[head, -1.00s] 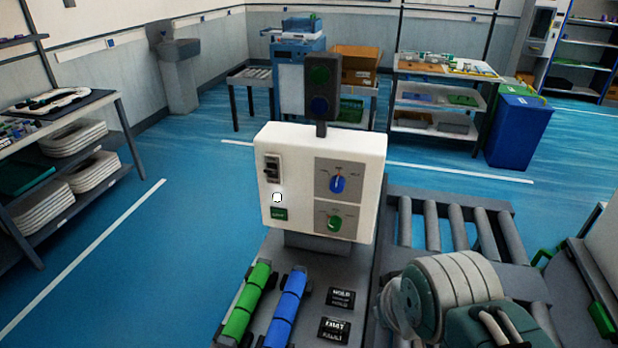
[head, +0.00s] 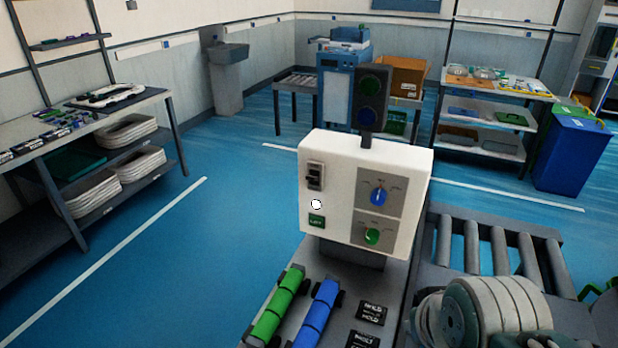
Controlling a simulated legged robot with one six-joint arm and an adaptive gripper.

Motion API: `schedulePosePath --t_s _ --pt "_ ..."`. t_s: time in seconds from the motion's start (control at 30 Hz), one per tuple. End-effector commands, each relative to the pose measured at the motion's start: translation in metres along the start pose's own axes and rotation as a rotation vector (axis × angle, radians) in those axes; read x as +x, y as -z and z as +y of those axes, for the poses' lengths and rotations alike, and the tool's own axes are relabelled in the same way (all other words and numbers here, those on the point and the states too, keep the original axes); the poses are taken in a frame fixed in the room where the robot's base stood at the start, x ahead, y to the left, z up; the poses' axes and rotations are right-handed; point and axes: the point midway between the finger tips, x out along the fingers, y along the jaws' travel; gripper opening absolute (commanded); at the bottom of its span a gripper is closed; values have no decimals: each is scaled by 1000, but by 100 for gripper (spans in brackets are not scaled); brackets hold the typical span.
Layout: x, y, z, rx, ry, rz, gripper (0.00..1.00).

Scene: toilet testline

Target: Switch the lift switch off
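A white control box (head: 346,247) stands upright in the middle of the head view. On its upper left is a toggle switch (head: 315,177) on a dark plate. Below it are a round white indicator (head: 316,204) and a small green label (head: 316,221), which seems to read LIFT. The exact position of the toggle is too small to tell. To the right are a blue knob (head: 378,195) and a green knob (head: 372,236) on grey plates.
A dark two-lamp signal (head: 371,97) rises behind the box. A roller conveyor (head: 500,253) is at the right. Blue floor (head: 225,240) is open at the left.

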Motion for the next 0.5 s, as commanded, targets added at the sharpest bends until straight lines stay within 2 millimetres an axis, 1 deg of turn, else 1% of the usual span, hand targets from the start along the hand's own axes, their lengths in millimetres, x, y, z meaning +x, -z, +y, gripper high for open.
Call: schedulePosePath --t_s 0.07,0.17,0.2,0.27,0.3,0.5 --pt "2 17 -11 -20 40 43 0" --pt "6 53 -33 -51 115 140 0" --pt "6 70 -43 -62 147 187 0" --pt "7 94 -58 -74 189 259 0" --pt "7 110 -67 -78 211 307 0" --pt "7 183 -107 -66 280 532 0"
